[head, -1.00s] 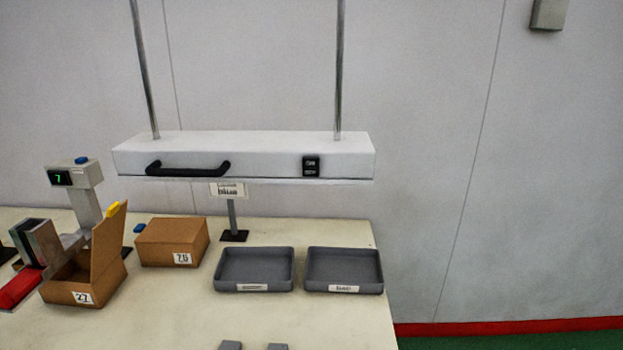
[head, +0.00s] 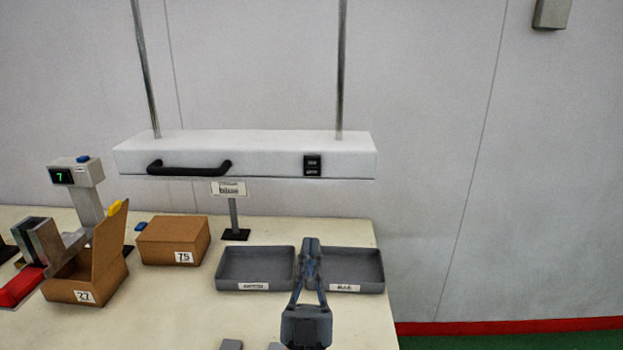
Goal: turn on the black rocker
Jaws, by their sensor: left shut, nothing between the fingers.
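The black rocker (head: 312,166) is a small dark switch on the front face of the white hanging lamp housing (head: 250,160), near its right end. I cannot tell from its small markings which way it is set. My left gripper (head: 309,245) comes up from the bottom of the view with its fingers together and empty. Its tips show in front of the gap between the two grey trays, below the rocker and apart from it in the picture. My right gripper is not in view.
A black handle (head: 190,168) sticks out of the housing's left front. Two grey trays, the left one (head: 255,286) and the right one (head: 372,287), lie on the table. A label stand (head: 234,218), cardboard boxes (head: 173,240) and a display (head: 74,176) stand further left.

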